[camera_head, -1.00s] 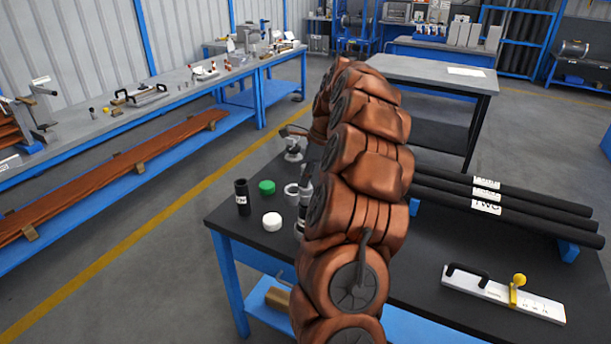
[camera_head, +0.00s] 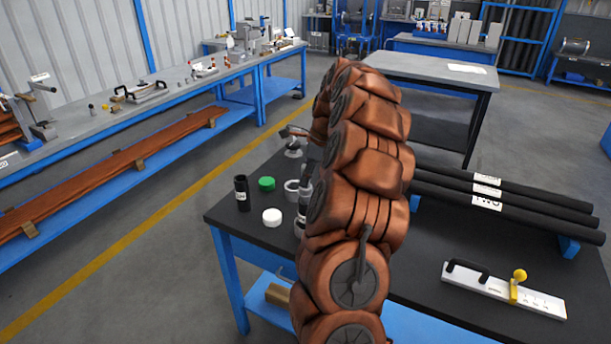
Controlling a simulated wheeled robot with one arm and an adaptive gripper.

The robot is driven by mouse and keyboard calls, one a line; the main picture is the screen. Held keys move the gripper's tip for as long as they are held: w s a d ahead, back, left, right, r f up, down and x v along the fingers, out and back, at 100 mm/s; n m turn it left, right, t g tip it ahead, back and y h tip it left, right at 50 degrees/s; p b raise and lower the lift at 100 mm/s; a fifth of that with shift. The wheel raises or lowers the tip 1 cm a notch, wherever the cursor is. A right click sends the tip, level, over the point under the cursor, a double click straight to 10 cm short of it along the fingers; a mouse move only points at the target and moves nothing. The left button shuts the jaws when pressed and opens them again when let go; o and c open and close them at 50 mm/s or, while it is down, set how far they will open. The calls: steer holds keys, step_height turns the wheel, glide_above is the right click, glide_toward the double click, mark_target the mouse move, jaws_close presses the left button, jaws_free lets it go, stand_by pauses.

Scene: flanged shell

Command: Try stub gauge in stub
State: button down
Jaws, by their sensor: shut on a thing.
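My gripper (camera_head: 305,192) shows only in part, as dark and grey pieces at the left edge of my arm, low over the dark table (camera_head: 400,290). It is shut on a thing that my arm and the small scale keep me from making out. A grey ring-like part (camera_head: 291,187) stands just left of the gripper. A black labelled cylinder (camera_head: 242,193) stands upright further left. I cannot tell which part is the stub or the stub gauge.
A green cap (camera_head: 266,184) and a white cap (camera_head: 271,217) lie near the cylinder. A metal fixture (camera_head: 293,148) stands behind. Black labelled tubes (camera_head: 490,200) lie at the right. A white gauge board with a yellow knob (camera_head: 505,291) lies front right.

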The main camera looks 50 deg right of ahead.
steer(key=shift+f+b, duration=0.4)
steer(key=shift+f, duration=0.75)
stand_by(0.4)
steer(key=shift+r, duration=0.15)
stand_by(0.6)
steer(key=shift+r+p, duration=1.55)
steer(key=shift+r, duration=3.05)
